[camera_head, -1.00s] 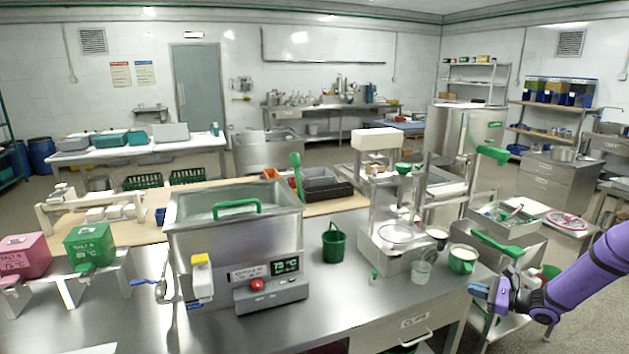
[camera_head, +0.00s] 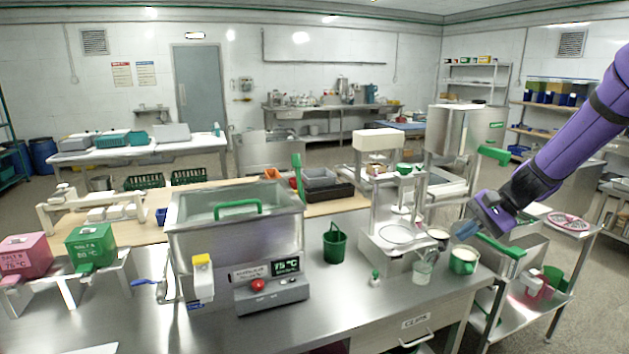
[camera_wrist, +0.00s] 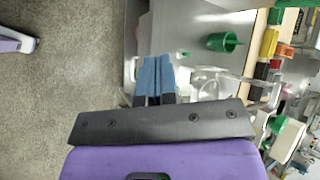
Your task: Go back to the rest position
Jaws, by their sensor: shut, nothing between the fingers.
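My gripper (camera_head: 465,229) is at the right in the head view, on the end of my purple arm. It is above the green-and-white cup (camera_head: 463,260) at the right end of the steel bench, and no contact shows. In the wrist view my gripper (camera_wrist: 155,75) has its two blue fingers side by side, shut and empty. Beyond the fingers lie the bench edge and the grey floor.
A steel stand machine (camera_head: 398,236), a clear beaker (camera_head: 422,272) and a green bucket (camera_head: 334,243) stand on the bench left of my gripper. A steel cart (camera_head: 535,318) with green and pink containers is at the right. Floor shows beyond it.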

